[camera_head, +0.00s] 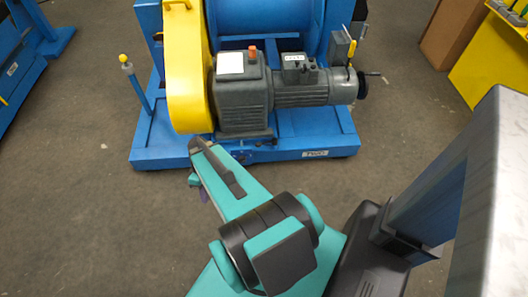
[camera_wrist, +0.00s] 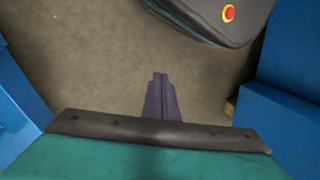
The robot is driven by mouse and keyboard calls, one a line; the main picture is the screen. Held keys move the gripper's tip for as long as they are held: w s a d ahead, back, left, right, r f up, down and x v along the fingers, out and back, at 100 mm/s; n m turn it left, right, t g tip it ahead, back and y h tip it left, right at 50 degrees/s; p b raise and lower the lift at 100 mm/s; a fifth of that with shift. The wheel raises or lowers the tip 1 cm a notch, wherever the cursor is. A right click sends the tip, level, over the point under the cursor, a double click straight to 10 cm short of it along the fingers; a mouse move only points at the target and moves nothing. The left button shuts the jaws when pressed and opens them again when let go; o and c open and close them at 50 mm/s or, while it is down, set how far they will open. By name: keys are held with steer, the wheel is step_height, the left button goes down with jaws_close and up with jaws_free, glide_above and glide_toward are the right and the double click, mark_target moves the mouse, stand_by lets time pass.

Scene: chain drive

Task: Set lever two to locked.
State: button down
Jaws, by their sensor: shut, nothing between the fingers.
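A blue machine (camera_head: 290,150) carries a plate (camera_head: 318,154) that appears to read TWO. A post with a yellow knob (camera_head: 125,59) stands upright at its left side. A small yellow handle (camera_head: 351,52) is upright near the right end of the grey motor (camera_head: 300,92). I cannot tell which of these is lever two, and no locked mark is legible. My gripper (camera_wrist: 160,76) is shut and empty, with its dark purple fingers together over bare floor in the wrist view. In the head view it is mostly hidden behind my wrist, in front of the machine's base.
A yellow chain guard (camera_head: 185,65) rises left of the motor. A handwheel (camera_head: 363,84) sticks out at the motor's right end. Another blue frame (camera_head: 20,55) is at far left, and a yellow cabinet (camera_head: 495,62) at far right. The floor (camera_head: 70,220) at left front is clear.

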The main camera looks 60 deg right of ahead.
steer(key=w+d+f+n+t+b, duration=0.1)
steer(key=d+f+n+t+b, duration=0.2)
steer(key=d+b, duration=0.7)
steer(key=d+f+n+t+b, duration=0.15)
steer(key=d+f+b, duration=0.4)
steer(key=d, duration=0.85)
steer(key=s+d+n+t+h+b, duration=0.1)
steer(key=s+d+b, duration=0.4)
steer(key=d, duration=0.5)
steer(key=s+d+n+t+h+b, duration=0.1)
steer(key=s+d+n+t+b, duration=0.1)
steer(key=s+d+b, duration=0.4)
steer(key=d+t+b, duration=0.1)
steer(key=d, duration=0.3)
steer(key=shift+s+h, duration=0.15)
steer(key=shift+h, duration=0.25)
steer(key=shift+f, duration=0.25)
steer(key=w+d+f+b, duration=0.1)
steer(key=w+f+b, duration=0.4)
steer(key=w+f, duration=0.3)
steer(key=shift+w+f, duration=0.4)
steer(key=shift+w, duration=0.05)
